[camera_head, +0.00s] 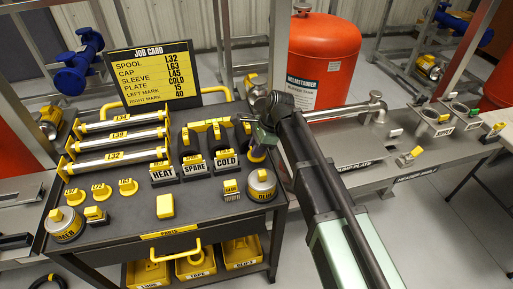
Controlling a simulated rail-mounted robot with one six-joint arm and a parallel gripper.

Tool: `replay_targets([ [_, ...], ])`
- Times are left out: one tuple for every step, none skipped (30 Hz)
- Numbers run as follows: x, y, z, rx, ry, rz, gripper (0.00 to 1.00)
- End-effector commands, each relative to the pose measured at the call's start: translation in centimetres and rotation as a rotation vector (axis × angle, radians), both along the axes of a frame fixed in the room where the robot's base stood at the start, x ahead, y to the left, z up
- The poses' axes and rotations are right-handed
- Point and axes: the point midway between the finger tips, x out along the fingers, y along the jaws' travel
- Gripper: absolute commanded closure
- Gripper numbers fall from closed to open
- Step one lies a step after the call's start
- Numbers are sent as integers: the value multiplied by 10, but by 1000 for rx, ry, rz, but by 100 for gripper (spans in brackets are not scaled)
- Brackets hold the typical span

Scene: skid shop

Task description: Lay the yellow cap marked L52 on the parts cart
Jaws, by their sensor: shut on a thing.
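The parts cart (130,228) stands at the left, with a dark top and a yellow handle at its front. My gripper (259,146) is over the right rear part of the cart top, beside the COLD holder. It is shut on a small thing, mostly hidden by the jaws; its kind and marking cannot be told. Three small yellow caps, a left one (74,196), a middle one (101,190) and a right one (128,186), lie at the cart's left. Their markings are too small to read surely, so I cannot tell which is L52.
The HEAT (163,174), SPARE (195,165) and COLD (226,163) holders stand mid-cart. Labelled tubes (110,140) lie behind.

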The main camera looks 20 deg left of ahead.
Motion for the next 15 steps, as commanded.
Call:
replay_targets([
  [0, 0, 0, 0, 0, 0, 100],
  [0, 0, 0, 0, 0, 0, 100],
  [0, 0, 0, 0, 0, 0, 100],
  [0, 0, 0, 0, 0, 0, 100],
  [0, 0, 0, 0, 0, 0, 100],
  [0, 0, 0, 0, 0, 0, 100],
  [0, 0, 0, 0, 0, 0, 100],
  [0, 0, 0, 0, 0, 0, 100],
  [0, 0, 0, 0, 0, 0, 100],
  [0, 0, 0, 0, 0, 0, 100],
  [0, 0, 0, 0, 0, 0, 100],
  [0, 0, -1, 0, 0, 0, 100],
  [0, 0, -1, 0, 0, 0, 100],
  [0, 0, -2, 0, 0, 0, 100],
  [0, 0, -4, 0, 0, 0, 100],
])
